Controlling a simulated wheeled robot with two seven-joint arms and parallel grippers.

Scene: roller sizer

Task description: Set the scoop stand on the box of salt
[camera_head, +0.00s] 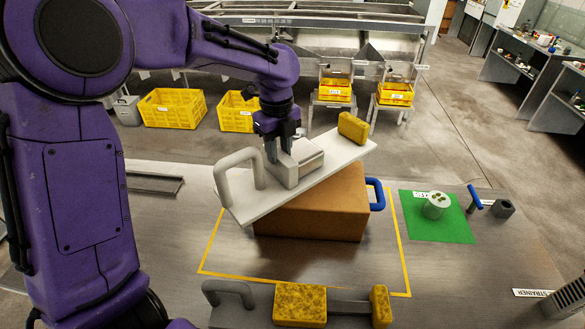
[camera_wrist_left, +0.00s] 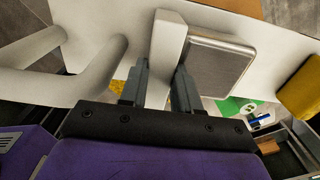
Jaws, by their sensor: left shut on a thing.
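The scoop stand (camera_head: 338,155) appears to be the long white board with a looped handle at its left end, a pale block in the middle and a yellow block at its right end. My left gripper (camera_head: 283,157) is shut on its middle part; in the left wrist view the fingers (camera_wrist_left: 163,75) pinch a white upright piece. The box of salt (camera_head: 320,215) appears to be the brown box with a blue handle, standing inside a yellow outline. The board lies slantwise over the box and hides much of its top. I cannot tell whether they touch. My right gripper is out of view.
A grey bar (camera_head: 251,310) with a handle and yellow blocks lies at the near edge. A green mat (camera_head: 455,228) with a white cup (camera_head: 436,205) is at the right, near a blue-handled tool (camera_head: 474,197). Yellow crates (camera_head: 172,108) stand behind the table.

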